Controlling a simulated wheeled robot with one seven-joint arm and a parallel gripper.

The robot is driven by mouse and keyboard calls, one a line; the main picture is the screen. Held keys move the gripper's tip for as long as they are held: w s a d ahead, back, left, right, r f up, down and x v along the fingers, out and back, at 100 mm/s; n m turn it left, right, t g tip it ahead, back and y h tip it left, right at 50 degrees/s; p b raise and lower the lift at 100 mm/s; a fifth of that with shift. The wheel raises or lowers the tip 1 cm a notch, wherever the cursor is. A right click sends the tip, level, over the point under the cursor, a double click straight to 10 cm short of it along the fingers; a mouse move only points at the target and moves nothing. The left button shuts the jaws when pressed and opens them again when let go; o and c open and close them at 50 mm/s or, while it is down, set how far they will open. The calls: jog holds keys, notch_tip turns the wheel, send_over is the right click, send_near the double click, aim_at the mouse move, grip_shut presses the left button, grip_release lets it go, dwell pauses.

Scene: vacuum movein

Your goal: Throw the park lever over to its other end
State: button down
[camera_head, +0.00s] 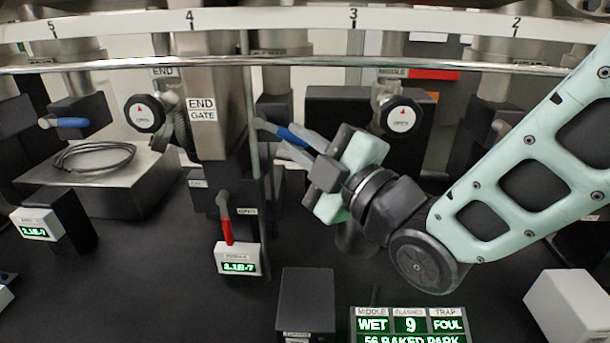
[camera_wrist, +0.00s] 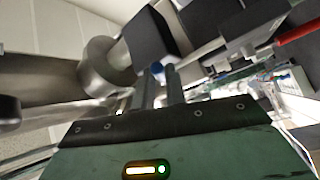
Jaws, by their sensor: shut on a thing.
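My gripper (camera_head: 298,146) is shut on this blue grip. In the wrist view, a small patch of the blue grip (camera_wrist: 158,69) shows between my two fingers (camera_wrist: 160,88); the rest is hidden. A lever with a red grip (camera_head: 227,230) hangs down lower on the same column, apart from my gripper. I cannot read a park label on either lever.
A white readout box (camera_head: 238,260) stands below the red grip. A display (camera_head: 410,325) reads WET, 9, FOUL and BAKED PARK. Round knobs (camera_head: 145,113) and (camera_head: 401,118) flank the column. A coiled cable (camera_head: 95,156) lies on a metal block at left. A rail (camera_head: 300,60) crosses above.

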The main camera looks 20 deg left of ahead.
jog(key=shift+s+a+f+m+t+y+b, duration=0.1)
jog(key=shift+a+f+m+t+y+b, duration=0.25)
jog(key=shift+b, duration=1.05)
jog(key=shift+d+f+m+t+y+b, duration=0.1)
jog(key=shift+f+m+t+b, duration=0.3)
jog(key=shift+b, duration=0.95)
jog(key=shift+a+f+m+b, duration=0.1)
jog(key=shift+f+m+b, duration=0.1)
jog(key=shift+m+b, duration=0.45)
jog(key=shift+a+r+t+b, duration=0.1)
jog(key=shift+t+b, duration=0.15)
jog(key=shift+b, duration=0.4)
jog(key=c, duration=1.4)
grip_release()
jog(key=shift+r, duration=0.1)
jog(key=shift+c, duration=0.2)
